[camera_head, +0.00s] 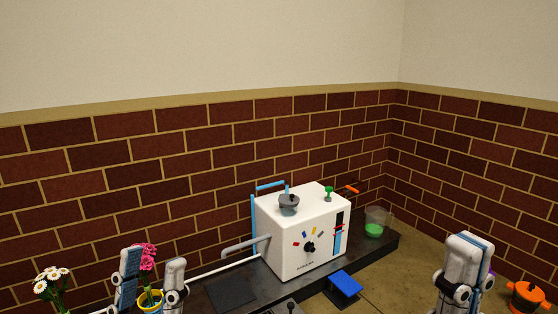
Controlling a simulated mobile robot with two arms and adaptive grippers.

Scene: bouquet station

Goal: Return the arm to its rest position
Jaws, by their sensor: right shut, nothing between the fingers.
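My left gripper (151,256) is at the lower left, pointing up, with its two white fingers apart. Pink flowers (146,254) in a yellow pot (150,302) show in the gap between these fingers; I cannot tell whether the pot is between them or behind them. My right gripper (468,238) is at the lower right, pointing up, with its fingers together and nothing visible held. The arms below both grippers are cut off by the picture's bottom edge.
A white machine (298,232) with a grey knob stands on a dark counter (210,292) at centre. A blue pedal-like block (344,284) is before it. A clear cup with green liquid (374,229) is to its right. An orange pot (526,297) and white daisies (52,275) are at the edges.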

